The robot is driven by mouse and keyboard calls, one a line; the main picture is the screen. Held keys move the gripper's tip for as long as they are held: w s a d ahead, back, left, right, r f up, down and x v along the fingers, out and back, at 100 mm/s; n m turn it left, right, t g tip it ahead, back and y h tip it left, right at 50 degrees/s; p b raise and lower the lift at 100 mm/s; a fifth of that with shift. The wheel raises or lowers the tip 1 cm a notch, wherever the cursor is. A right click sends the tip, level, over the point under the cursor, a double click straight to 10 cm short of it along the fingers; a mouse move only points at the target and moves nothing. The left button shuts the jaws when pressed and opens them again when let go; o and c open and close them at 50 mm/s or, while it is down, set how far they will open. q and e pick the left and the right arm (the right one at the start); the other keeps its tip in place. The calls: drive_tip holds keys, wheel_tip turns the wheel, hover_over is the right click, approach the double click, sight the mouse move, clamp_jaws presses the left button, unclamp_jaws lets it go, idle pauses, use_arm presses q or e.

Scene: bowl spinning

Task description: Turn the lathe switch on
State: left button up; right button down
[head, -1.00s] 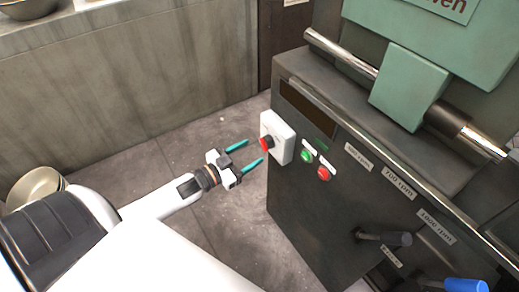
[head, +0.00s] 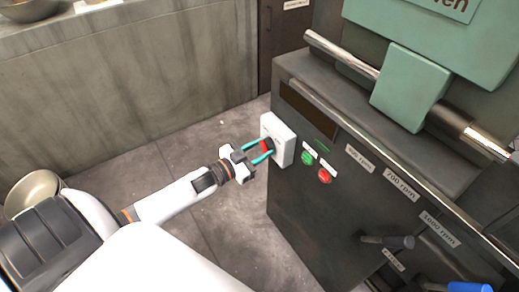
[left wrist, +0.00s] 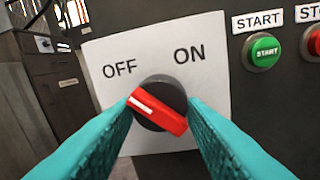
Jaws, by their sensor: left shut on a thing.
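The lathe switch is a red knob (left wrist: 157,110) on a dark round base, on a white plate (left wrist: 215,45) marked OFF and ON. In the left wrist view the white line on the knob points up and left, toward OFF. In the head view the red knob (head: 266,146) sits on the white box (head: 284,150) on the lathe's front. My left gripper (head: 262,152) is shut on the knob, with a teal finger on each side of it in the left wrist view (left wrist: 160,118). My right gripper is not in view.
A green START button (head: 307,158) and a red STOP button (head: 324,176) are close to the right of the switch. Lower on the lathe front are a dark lever (head: 390,241) and a blue-handled one (head: 468,286). Open floor (head: 215,130) lies left of the lathe.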

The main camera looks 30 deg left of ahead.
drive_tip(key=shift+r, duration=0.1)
use_arm(q)
drive_tip(key=shift+a+m+h+b, duration=0.15)
drive_tip(key=shift+m+h, duration=0.3)
drive_tip(key=shift+m, duration=4.3)
drive_tip(key=shift+a+m+h+b, duration=0.1)
drive_tip(key=shift+m+h+b, duration=0.25)
drive_tip(key=shift+m, duration=4.4)
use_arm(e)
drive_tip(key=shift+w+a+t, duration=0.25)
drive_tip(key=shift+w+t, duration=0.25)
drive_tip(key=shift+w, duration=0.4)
use_arm(q)
drive_tip(key=o, duration=1)
drive_tip(key=shift+w+r, duration=0.1)
